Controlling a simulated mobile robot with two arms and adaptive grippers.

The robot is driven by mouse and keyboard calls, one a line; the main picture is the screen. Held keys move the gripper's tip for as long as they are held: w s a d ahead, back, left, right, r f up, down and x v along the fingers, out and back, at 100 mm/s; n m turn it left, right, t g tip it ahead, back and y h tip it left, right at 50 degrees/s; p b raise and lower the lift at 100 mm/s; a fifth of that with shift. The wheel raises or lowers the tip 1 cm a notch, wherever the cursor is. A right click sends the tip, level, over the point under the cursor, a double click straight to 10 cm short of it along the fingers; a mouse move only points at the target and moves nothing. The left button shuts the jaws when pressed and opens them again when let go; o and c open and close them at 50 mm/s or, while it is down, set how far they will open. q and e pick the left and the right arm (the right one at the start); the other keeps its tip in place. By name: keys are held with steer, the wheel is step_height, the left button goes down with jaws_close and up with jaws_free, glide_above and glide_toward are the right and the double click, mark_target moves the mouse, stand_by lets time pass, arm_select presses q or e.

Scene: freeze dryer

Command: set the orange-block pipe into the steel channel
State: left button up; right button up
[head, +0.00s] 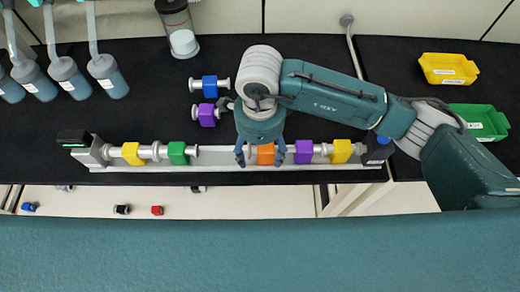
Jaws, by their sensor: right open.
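The steel channel (225,168) runs left to right along the front of the black bench. The orange-block pipe (266,155) is at the channel, in line with the other pipes, beside the purple block on its right. My right gripper (261,157) is over it from above, open, with one finger on each side of the orange block. The gripper body hides part of this pipe, so I cannot tell whether it is fully seated. My left gripper is not in view.
Yellow (133,154), green (178,153), purple (304,152) and another yellow block pipe (341,151) sit along the channel. Blue (210,86) and purple (207,115) block pipes lie behind. Yellow (448,68) and green (480,122) bins stand right; flasks hang upper left.

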step_height(320, 180, up, 12)
stand_by(0.4)
steer(key=shift+f, duration=0.1)
stand_by(0.4)
